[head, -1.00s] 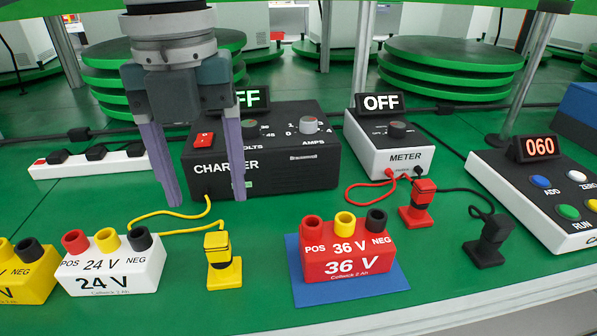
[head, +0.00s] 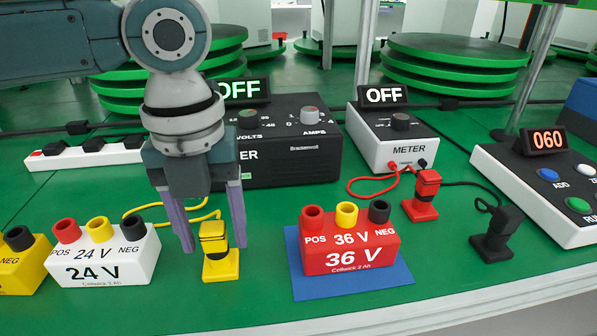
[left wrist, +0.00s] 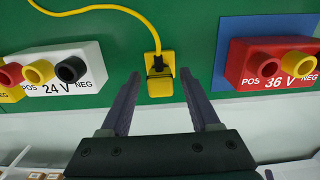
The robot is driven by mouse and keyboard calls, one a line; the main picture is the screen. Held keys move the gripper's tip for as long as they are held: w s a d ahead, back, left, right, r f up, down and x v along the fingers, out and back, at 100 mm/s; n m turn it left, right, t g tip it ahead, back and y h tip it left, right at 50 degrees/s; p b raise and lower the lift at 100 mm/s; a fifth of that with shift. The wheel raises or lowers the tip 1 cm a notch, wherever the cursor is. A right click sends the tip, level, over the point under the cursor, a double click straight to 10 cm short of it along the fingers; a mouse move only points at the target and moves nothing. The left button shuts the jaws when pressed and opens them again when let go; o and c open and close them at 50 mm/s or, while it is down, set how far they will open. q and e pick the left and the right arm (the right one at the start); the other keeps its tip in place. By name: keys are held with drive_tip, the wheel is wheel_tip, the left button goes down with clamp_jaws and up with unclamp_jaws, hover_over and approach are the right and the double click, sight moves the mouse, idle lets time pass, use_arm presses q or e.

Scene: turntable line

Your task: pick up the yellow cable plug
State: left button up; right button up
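The yellow cable plug (head: 220,252) stands upright on its square yellow foot on the green table, between the white 24 V battery (head: 105,255) and the red 36 V battery (head: 348,242). Its yellow cable runs back toward the charger (head: 290,150). My left gripper (head: 215,248) is open, with its two fingers around or just behind the plug in the head view. In the left wrist view the plug (left wrist: 160,75) shows between and beyond the open fingertips; nothing is held. My right gripper is in neither view.
A blue mat (head: 398,275) lies under the 36 V battery. The red plug (head: 424,195) and black plug (head: 497,235) stand to the right, by the meter (head: 385,150). A power strip (head: 90,155) lies at the back left. The table's front edge is close to the plug.

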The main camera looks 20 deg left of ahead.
sight(211, 225)
use_arm(q)
clamp_jaws()
idle(0.4)
wheel_tip(211, 225, up, 20)
drive_tip(key=p, duration=0.5)
